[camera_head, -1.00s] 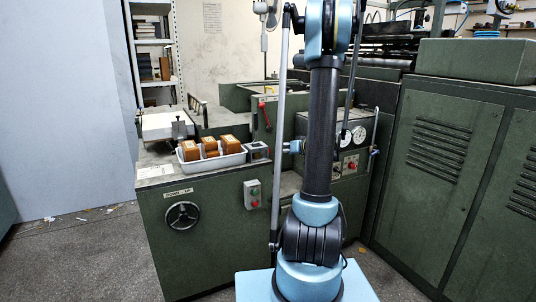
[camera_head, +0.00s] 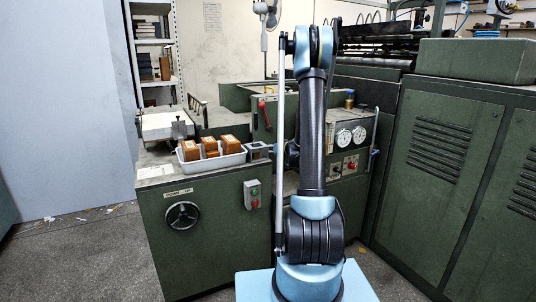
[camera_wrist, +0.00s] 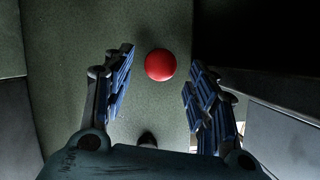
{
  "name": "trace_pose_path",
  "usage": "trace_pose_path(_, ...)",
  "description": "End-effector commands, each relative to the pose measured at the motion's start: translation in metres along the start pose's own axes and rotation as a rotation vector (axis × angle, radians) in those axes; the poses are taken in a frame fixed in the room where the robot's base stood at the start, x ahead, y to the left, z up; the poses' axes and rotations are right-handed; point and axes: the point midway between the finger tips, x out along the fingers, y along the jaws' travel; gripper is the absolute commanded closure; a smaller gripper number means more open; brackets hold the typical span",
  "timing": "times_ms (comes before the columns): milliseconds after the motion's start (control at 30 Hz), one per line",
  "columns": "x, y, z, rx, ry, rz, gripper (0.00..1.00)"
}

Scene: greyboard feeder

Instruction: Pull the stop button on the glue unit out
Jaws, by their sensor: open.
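The red round stop button (camera_wrist: 160,65) shows in the wrist view on a green panel (camera_wrist: 135,25). A red button (camera_head: 352,166) also shows in the head view, on the panel below two white gauges. My gripper (camera_wrist: 158,75) is open, with a blue-padded finger on each side of the button. I see gaps between both fingers and the button, and nothing is held. How far the fingertips are from the panel is hard to tell. A dark round knob (camera_wrist: 147,138) shows below the button. In the head view my arm hides the gripper.
A box with green and red buttons (camera_head: 252,195) and a handwheel (camera_head: 183,215) are on the front left machine. A white tray (camera_head: 212,161) of brown blocks stands on top. A red lever (camera_head: 265,113) is behind. A large green cabinet (camera_head: 440,150) stands at the right.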

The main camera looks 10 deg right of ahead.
Motion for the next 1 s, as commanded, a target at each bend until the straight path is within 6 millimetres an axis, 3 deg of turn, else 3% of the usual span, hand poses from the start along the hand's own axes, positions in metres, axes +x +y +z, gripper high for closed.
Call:
trace_pose_path(233,0.025,0.0,0.0,-0.001,-0.001,-0.001,0.47)
trace_pose_path(600,0.029,0.0,0.0,0.0,0.0,0.0,0.47)
trace_pose_path(633,0.029,0.0,0.0,0.0,0.0,0.0,0.5)
trace_pose_path(867,0.029,0.0,0.0,0.0,0.0,0.0,1.0)
trace_pose_path(1000,0.027,0.0,0.001,0.0,0.0,0.0,1.0)
